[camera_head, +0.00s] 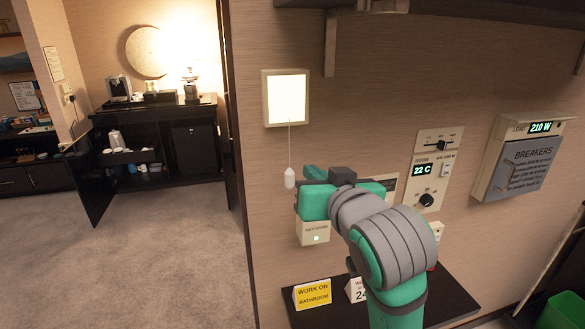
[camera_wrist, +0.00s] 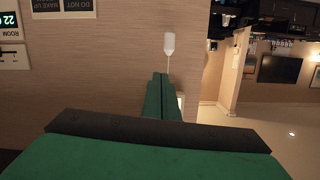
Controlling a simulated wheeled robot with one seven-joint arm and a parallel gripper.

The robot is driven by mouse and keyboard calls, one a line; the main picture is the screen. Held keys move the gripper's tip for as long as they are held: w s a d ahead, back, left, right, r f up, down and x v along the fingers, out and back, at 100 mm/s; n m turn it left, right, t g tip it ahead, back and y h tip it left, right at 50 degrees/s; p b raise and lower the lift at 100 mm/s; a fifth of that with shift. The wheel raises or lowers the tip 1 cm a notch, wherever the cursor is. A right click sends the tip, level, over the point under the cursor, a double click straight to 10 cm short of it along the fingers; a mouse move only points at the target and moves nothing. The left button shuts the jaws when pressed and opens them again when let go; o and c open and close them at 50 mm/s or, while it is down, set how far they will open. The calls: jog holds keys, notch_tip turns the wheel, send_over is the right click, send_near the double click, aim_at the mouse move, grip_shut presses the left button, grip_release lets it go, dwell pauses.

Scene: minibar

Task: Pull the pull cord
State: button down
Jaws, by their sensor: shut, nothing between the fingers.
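The pull cord (camera_head: 290,140) is a thin light line hanging from a lit square lamp box (camera_head: 287,97) on the wall. A white knob (camera_head: 289,178) is at its lower end, and the knob also shows in the wrist view (camera_wrist: 169,44). My gripper (camera_head: 306,175) is green and sits just right of the knob in the head view. In the wrist view my two green fingers (camera_wrist: 160,77) are together, with no visible gap. Their tips are close to the cord, which runs behind them from the knob. Whether they touch it cannot be told.
A thermostat panel (camera_head: 431,172) and a breaker box (camera_head: 521,157) are on the wall to the right. A dark shelf (camera_head: 445,300) below holds a yellow sign (camera_head: 312,295). Dark shelving overhangs above. Open carpet (camera_head: 165,255) lies to the left.

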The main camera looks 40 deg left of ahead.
notch_tip(320, 180, up, 4)
jog(key=s+n, duration=0.1)
jog(key=s, duration=0.1)
send_over(290, 179)
jog(key=d, duration=0.1)
notch_tip(290, 179, down, 3)
jog(key=f, duration=0.2)
jog(key=s+f, duration=0.1)
jog(key=shift+d+f+h, duration=0.15)
jog(key=shift+f+h, duration=0.15)
jog(key=shift+f, duration=0.05)
